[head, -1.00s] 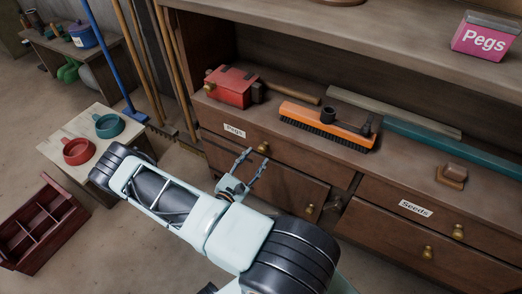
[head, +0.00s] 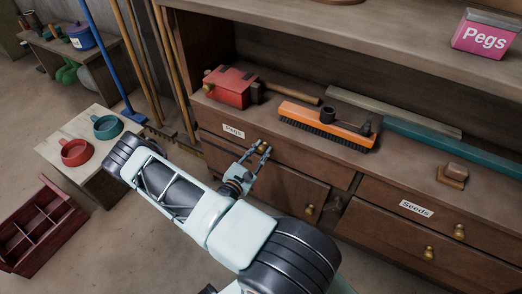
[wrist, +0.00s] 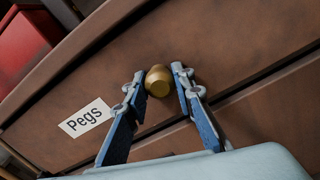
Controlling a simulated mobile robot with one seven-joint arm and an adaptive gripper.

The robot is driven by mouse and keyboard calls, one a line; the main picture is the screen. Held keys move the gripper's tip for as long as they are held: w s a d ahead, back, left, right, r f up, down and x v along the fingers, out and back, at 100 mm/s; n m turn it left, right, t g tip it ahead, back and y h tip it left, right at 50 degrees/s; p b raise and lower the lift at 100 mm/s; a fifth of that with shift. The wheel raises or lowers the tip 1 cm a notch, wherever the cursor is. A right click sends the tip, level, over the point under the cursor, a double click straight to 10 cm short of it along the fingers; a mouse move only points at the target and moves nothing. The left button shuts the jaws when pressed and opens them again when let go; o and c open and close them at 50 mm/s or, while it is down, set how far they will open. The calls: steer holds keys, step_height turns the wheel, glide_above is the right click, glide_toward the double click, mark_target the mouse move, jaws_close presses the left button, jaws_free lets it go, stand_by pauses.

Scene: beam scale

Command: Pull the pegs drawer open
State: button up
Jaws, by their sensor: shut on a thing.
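The pegs drawer (head: 215,137) is a brown wooden drawer front in the cabinet, with a white "Pegs" label (head: 233,131). Its front looks flush with the cabinet. In the wrist view the label (wrist: 86,118) is left of a round brass knob (wrist: 158,80). My gripper (head: 263,147) is at the knob in the head view and partly hides it. In the wrist view the two fingers of my gripper (wrist: 161,84) stand on either side of the knob, shut on it.
A "Seeds" drawer (head: 485,236) is at the right. A red box (head: 230,86), an orange brush (head: 325,122) and a wooden block (head: 453,174) lie on the cabinet top. A low table with two mugs and a red crate (head: 40,225) stand at the left.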

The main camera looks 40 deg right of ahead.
jaws_close()
steer(key=v, duration=2.1)
steer(key=shift+p, duration=0.3)
steer(key=shift+a+f, duration=0.1)
steer(key=o, duration=1)
jaws_free()
steer(key=v, duration=1.2)
steer(key=shift+s, duration=0.1)
